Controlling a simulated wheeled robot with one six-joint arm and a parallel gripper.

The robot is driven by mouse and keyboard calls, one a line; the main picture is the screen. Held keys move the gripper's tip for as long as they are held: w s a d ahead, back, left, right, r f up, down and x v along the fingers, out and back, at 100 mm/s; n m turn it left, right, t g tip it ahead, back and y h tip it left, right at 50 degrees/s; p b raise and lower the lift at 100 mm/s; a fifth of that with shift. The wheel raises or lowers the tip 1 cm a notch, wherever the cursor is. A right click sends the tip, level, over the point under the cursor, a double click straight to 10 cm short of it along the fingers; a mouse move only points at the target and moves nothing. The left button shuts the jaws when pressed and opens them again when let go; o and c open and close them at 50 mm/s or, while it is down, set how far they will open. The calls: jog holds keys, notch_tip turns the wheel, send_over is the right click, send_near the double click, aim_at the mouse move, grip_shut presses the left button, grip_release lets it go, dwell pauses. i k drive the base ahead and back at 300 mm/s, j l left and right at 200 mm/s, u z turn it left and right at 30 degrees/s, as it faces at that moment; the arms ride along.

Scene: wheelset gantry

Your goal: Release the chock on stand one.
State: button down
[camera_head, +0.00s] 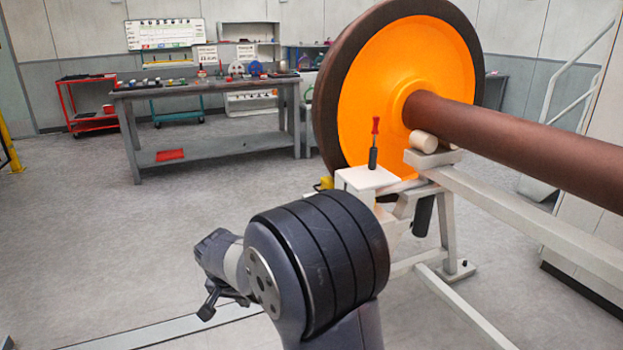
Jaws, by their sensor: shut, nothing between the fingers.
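A white stand (447,225) bears the dark axle (520,143) beside the large orange wheel (385,90) with its dark rim. A lever (374,148) with a red grip and black lower part stands nearly upright on the stand's white box (367,178). A small yellow piece (326,183) shows by the wheel's foot; I cannot tell whether it is the chock. My gripper (208,303) is at lower left, shut and empty, pointing down and apart from the lever. My arm hides part of the stand's near side.
A grey workbench (150,94) with several tools and parts stands behind at left, with a red tray (170,155) on its lower shelf. A red cart (88,122) is farther left. A white beam (540,220) runs to the right. The left floor is clear.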

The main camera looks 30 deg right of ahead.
aim_at(326, 182)
jog(key=i+l, duration=0.1)
jog(key=i, duration=1.6)
jog(key=i+j+z, duration=0.1)
jog(key=i+z, duration=0.3)
jog(key=i, duration=0.15)
jog(key=i+j+z, duration=0.25)
jog(key=i+z, duration=0.15)
jog(key=i, duration=0.15)
jog(key=z, duration=1.15)
